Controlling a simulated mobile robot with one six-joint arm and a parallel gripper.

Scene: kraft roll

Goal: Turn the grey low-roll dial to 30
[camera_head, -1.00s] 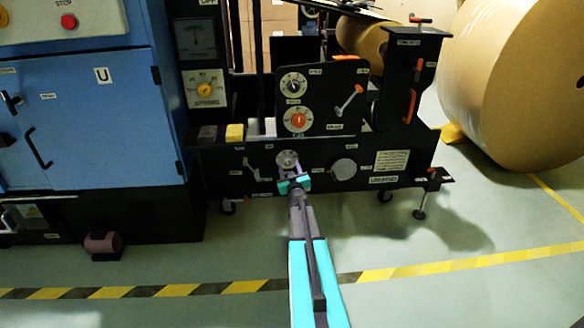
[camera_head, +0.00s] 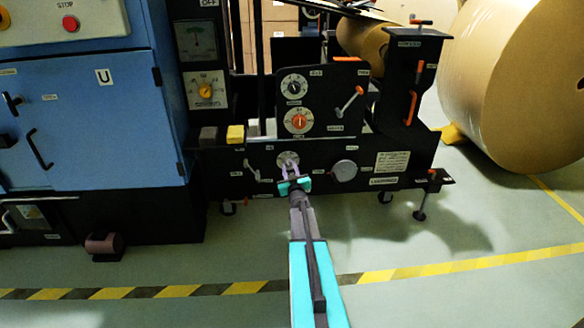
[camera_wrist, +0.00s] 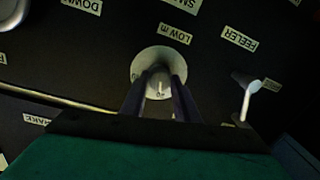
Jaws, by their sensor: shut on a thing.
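The grey low-roll dial (camera_head: 288,157) sits on the lower black panel of the machine. In the wrist view the dial (camera_wrist: 158,62) has a pale round plate and a grey knob (camera_wrist: 160,80), with a label beginning "LOW" beside it. My gripper (camera_head: 289,170) reaches the dial from the front and below. In the wrist view its two fingers (camera_wrist: 160,97) are shut on the knob, one on each side. A mark shows on the knob's face, but most of the scale is too small or hidden to read.
Right of the dial is a round grey knob (camera_head: 344,170); left is a small feeler lever (camera_head: 252,169), also in the wrist view (camera_wrist: 248,92). Open floor lies in front.

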